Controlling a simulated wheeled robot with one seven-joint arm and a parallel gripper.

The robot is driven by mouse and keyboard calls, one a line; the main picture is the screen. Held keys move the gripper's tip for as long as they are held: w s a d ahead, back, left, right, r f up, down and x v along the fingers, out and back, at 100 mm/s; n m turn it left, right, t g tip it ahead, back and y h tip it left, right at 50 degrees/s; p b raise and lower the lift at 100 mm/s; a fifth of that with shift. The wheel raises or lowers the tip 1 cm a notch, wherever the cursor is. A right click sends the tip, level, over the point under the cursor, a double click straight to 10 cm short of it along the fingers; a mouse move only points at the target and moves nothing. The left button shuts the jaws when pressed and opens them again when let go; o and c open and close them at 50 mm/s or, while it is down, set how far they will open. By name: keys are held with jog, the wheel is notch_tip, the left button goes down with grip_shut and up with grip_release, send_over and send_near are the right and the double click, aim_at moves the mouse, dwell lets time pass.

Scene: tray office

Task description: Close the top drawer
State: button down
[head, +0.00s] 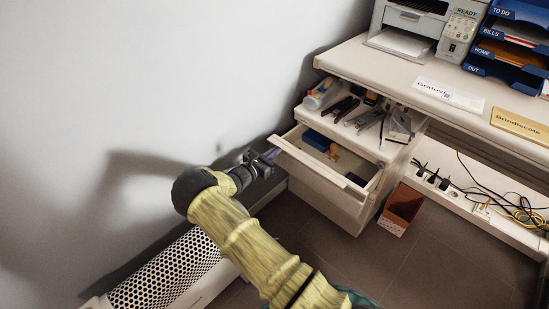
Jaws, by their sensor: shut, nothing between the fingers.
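The top drawer (310,166) of a white drawer unit under the desk stands pulled out, its front facing the lower left. A blue object (319,140) and a small yellowish item lie inside it. My gripper (272,154) is shut and empty, at the left end of the drawer front, by its upper edge. I cannot tell whether the fingertips touch the front. My arm comes up from the bottom of the head view.
Above the drawer, a surface holds pens, a stapler and other supplies (368,118). A printer (425,25) and blue letter trays (506,45) stand on the desk (395,72). An orange-brown bin (401,209) is right of the unit. A perforated white heater (165,268) and the wall are at left.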

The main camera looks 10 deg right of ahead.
jog(key=b+x, duration=0.1)
jog(key=x, duration=1.1)
jog(key=shift+w+d+f, duration=0.15)
jog(key=shift+w+d, duration=0.1)
jog(key=shift+d, duration=0.1)
jog(key=shift+w+d+b, duration=0.15)
jog(key=shift+d+b, duration=0.1)
jog(key=shift+b, duration=0.05)
jog(key=shift+w+d+r, duration=0.15)
jog(key=shift+r, duration=0.15)
jog(key=shift+d+r, duration=0.15)
jog(key=shift+a, duration=0.3)
jog(key=shift+s+a+p, duration=0.2)
jog(key=shift+s+p, duration=0.1)
jog(key=shift+p, duration=0.15)
jog(key=p+v, duration=0.4)
jog(key=v, duration=0.9)
jog(key=shift+s+a+f, duration=0.2)
jog(key=shift+a+f, duration=0.1)
jog(key=shift+f, duration=0.05)
